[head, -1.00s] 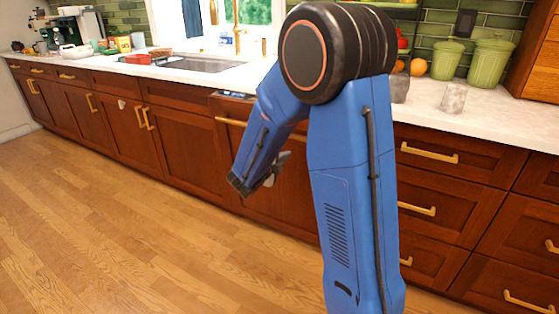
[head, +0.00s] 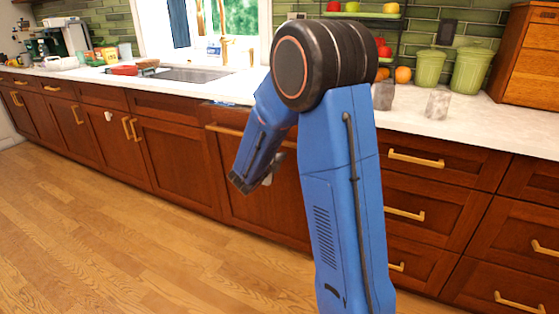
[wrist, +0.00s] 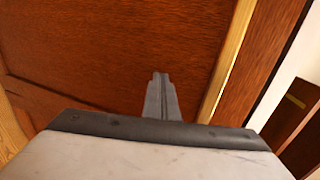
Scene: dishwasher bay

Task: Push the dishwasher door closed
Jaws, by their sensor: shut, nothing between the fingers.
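The dishwasher door (head: 216,160) is a dark red-brown wood panel with a long brass handle (head: 226,130), in the counter row behind my arm. It stands close to upright. A thin dark strip shows along its top edge, and I cannot tell whether it is fully shut. My arm hides much of its right part. My gripper (head: 265,180) hangs in front of the door in the head view. In the wrist view, its shut, empty fingers (wrist: 162,95) point at the wood panel (wrist: 110,50), beside the brass handle (wrist: 230,60). I cannot tell whether they touch it.
Closed cabinets (head: 170,150) stand left of the door and drawers (head: 420,205) right of it. The white counter (head: 455,120) holds green canisters (head: 470,70), grey cups (head: 437,104) and a sink (head: 190,75). The wood floor (head: 110,235) is clear on the left.

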